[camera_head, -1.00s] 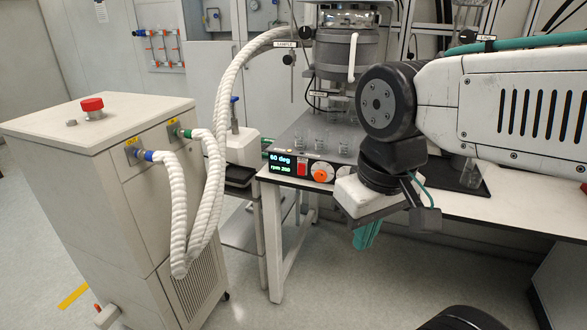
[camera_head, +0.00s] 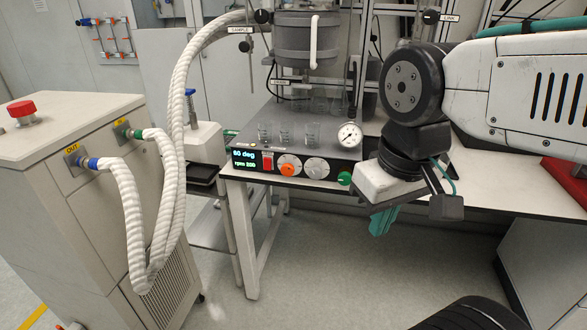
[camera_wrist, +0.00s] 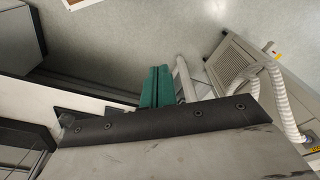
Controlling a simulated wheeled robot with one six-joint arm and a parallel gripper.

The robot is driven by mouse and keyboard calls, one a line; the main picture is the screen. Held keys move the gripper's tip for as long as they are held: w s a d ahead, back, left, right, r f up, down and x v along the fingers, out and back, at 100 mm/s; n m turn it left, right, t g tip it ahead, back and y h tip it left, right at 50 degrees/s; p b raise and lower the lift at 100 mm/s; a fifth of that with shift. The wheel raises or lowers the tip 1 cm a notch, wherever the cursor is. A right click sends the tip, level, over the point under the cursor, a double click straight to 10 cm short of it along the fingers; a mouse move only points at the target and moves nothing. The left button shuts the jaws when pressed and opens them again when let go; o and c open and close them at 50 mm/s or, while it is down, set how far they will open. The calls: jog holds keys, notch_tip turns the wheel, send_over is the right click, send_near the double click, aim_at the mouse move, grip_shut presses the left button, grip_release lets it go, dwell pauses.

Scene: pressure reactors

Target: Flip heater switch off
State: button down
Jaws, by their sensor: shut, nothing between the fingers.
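The heater (camera_head: 310,145) is a grey box at the table's left end. Its front panel carries a display reading 60 deg and rpm 280, though the digits are small. I cannot tell the switch's tilt. My gripper (camera_head: 383,221) has teal fingers, pointing down and shut with nothing between them. It is in front of the table edge, right of and below the panel, apart from it. The fingers also show in the wrist view (camera_wrist: 158,88).
A grey cabinet (camera_head: 75,200) with a red button (camera_head: 22,110) and thick white hoses (camera_head: 170,170) stands left. Glass beakers (camera_head: 285,132) and a gauge (camera_head: 349,135) are on the heater top. A reactor vessel (camera_head: 306,40) is behind. Floor before the table is clear.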

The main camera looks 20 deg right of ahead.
jog(key=w+f+n+t, duration=0.4)
jog(key=w+f, duration=0.1)
jog(key=w, duration=0.8)
jog(key=w+f+n+t, duration=0.3)
jog(key=w+f+n, duration=0.2)
jog(key=w, duration=0.8)
jog(key=w+a+f+n+t+y, duration=0.2)
jog(key=w+f+n+t, duration=0.6)
jog(key=f+n, duration=0.1)
jog(key=shift+w+n+y, duration=0.25)
jog(key=shift+n+y, duration=0.05)
jog(key=shift+a, duration=0.1)
